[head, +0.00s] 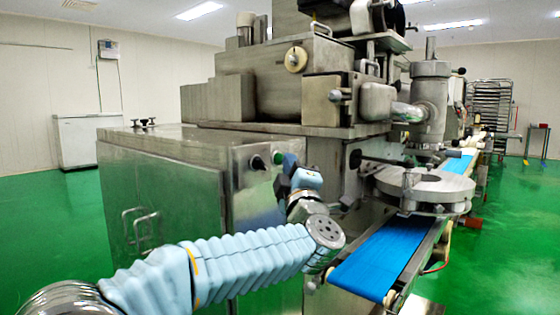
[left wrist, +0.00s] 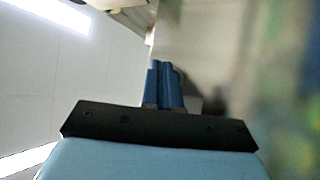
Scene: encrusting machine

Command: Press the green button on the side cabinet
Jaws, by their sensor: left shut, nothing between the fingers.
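The side cabinet (head: 165,185) is a grey metal box on the left of the machine. Its green button (head: 278,157) shows as a small green spot on the cabinet's right-hand face, beside a black knob (head: 257,162). My left gripper (head: 288,164) is at this face, with its blue fingertips close to the green button and partly over it. I cannot tell whether they touch it. In the left wrist view the blue fingers (left wrist: 165,84) are together and empty, pointing toward a blurred grey surface. The button cannot be made out there. My right gripper is not in view.
The steel machine body (head: 300,95) rises behind the cabinet. A blue conveyor belt (head: 380,262) runs on the right, under a round metal plate (head: 425,185). A white chest (head: 90,140) stands at the far left. Green floor is clear at the left.

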